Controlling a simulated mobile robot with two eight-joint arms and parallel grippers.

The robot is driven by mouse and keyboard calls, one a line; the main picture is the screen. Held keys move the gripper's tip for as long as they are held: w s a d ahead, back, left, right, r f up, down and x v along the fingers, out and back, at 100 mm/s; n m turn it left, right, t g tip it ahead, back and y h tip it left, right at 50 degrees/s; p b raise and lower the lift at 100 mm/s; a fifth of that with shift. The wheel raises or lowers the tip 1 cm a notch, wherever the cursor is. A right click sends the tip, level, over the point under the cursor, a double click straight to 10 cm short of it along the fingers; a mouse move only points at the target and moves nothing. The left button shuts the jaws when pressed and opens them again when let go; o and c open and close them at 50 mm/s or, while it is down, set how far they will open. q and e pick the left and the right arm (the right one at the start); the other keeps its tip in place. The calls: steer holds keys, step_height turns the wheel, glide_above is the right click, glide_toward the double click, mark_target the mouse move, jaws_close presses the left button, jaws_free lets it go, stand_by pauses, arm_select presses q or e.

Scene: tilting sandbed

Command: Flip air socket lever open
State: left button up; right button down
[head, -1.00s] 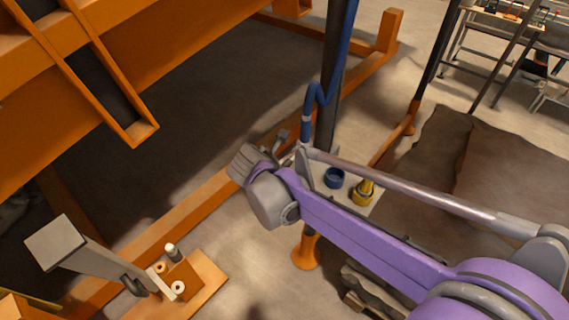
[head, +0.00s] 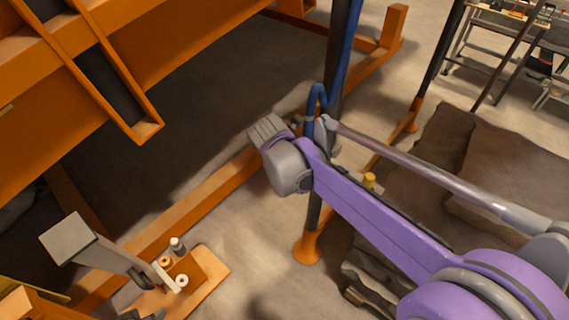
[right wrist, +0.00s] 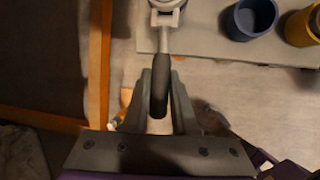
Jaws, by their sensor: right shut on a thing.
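In the right wrist view, the air socket lever (right wrist: 160,85) has a dark grip on a thin grey stem. The stem runs up to the light grey air socket (right wrist: 166,12) at the top edge. My right gripper (right wrist: 158,92) is shut on the lever's dark grip, with a grey finger on each side. In the head view, my purple right arm reaches to the post with the blue hose and hides the lever and socket. My left gripper is in neither view.
A blue cup (right wrist: 251,18) and a yellow cup (right wrist: 305,24) stand on a pale shelf (right wrist: 205,46) right of the socket. A dark post with a blue hose (head: 317,98) rises beside my arm. An orange frame beam (head: 190,213) crosses the floor; a grey-topped pedal unit (head: 68,238) stands lower left.

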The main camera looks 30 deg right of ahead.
steer(key=c, duration=0.7)
jaws_free()
steer(key=shift+r, duration=0.1)
steer(key=v, duration=1)
steer(key=shift+r+p, duration=0.3)
steer(key=shift+p, duration=0.05)
steer(key=shift+s+a, duration=0.1)
steer(key=shift+a, duration=0.05)
steer(key=s+a+f+m+y, duration=0.1)
steer(key=s+a+f+m, duration=0.1)
steer(key=s+f+m, duration=0.5)
steer(key=s+a+f+m+t+y, duration=0.1)
steer(key=s+f+m, duration=0.6)
steer(key=m, duration=0.8)
steer(key=shift+s+a+f+t+y, duration=0.35)
steer(key=shift+s+y, duration=0.45)
steer(key=shift+s, duration=0.45)
